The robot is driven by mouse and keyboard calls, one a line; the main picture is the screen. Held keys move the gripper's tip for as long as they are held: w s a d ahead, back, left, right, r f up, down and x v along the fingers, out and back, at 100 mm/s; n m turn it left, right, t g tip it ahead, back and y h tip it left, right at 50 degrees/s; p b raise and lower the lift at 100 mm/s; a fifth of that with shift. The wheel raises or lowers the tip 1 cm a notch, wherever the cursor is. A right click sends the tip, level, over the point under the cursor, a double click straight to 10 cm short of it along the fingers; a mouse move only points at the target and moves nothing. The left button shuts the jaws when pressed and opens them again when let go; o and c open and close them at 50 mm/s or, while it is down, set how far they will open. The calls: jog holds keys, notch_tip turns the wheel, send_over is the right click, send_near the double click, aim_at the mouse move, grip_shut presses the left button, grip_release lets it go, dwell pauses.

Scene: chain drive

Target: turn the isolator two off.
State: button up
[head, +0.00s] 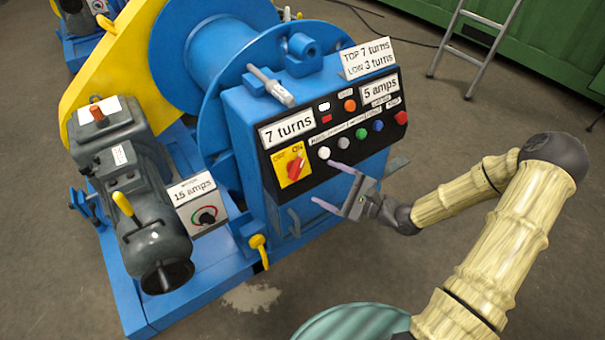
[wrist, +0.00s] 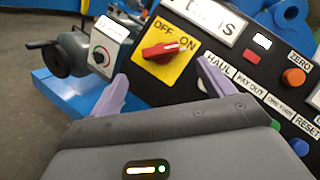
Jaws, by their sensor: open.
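A red rotary isolator knob (head: 294,168) sits on a yellow plate (head: 283,179) marked OFF and ON, at the left end of the black control panel. I see no "two" marking on it. In the wrist view the knob (wrist: 162,50) lies slantwise, its right end toward ON. My gripper (head: 325,183) is open and empty, in front of the panel and to the right of the knob in the head view. In the wrist view the knob shows between and beyond my fingertips (wrist: 162,72), apart from them.
Coloured buttons (head: 361,134) and several labels line the panel right of the isolator. A grey motor (head: 135,180) and a dial box (head: 205,215) stand left. A yellow-handled lever (head: 258,244) sticks out below. A ladder (head: 470,35) stands behind.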

aim_at(296, 169)
jog(key=b+x, duration=0.1)
jog(key=x, duration=0.7)
jog(key=shift+c, duration=0.2)
jog(key=c, duration=0.9)
